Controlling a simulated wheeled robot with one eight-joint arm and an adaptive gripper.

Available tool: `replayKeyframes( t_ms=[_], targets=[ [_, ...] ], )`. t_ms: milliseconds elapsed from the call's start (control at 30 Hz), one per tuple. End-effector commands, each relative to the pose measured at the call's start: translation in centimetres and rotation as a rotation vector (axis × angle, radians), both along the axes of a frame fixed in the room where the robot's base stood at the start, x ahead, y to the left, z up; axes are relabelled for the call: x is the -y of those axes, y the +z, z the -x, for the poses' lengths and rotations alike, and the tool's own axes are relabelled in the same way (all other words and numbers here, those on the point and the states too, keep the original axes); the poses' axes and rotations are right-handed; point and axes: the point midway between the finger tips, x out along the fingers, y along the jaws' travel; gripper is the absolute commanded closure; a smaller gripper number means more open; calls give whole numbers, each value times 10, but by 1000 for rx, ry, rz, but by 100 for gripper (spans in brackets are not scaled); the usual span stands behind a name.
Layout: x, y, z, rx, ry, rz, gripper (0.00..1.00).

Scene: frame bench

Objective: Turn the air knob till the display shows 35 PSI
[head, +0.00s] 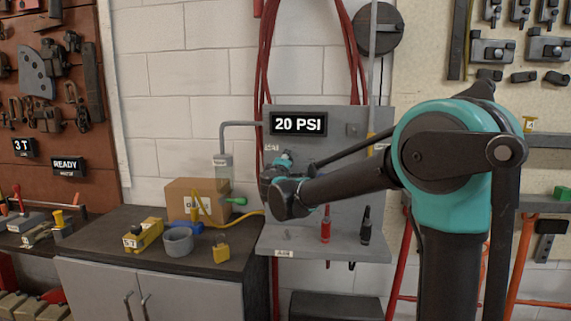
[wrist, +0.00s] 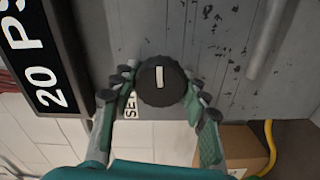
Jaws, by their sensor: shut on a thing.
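The air knob (wrist: 162,84) is a black ridged dial with a white pointer mark, on a grey panel (wrist: 215,45). In the wrist view my gripper (wrist: 160,92) has its fingers on both sides of the knob, shut on it. In the head view my own arm hides the knob, and my gripper (head: 281,165) shows only in part in front of the panel. The display (head: 298,123) above reads 20 PSI; it also shows at the left of the wrist view (wrist: 38,75). A label beside the knob is partly covered by a finger.
A cabinet top at the left carries a cardboard box (head: 188,200), a yellow block (head: 143,236), a grey ring (head: 178,241) and a yellow weight (head: 221,252). Red (head: 326,225) and black (head: 366,226) tools stand on the panel's shelf. Red hoses (head: 264,70) hang behind the panel.

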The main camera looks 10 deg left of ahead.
Motion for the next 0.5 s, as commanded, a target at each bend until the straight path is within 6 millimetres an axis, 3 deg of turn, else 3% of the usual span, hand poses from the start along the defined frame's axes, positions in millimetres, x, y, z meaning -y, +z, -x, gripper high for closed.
replayKeyframes(
  t_ms=[500],
  targets=[
    [1, -1, 1, 8, -1, -284, 84]
  ],
)
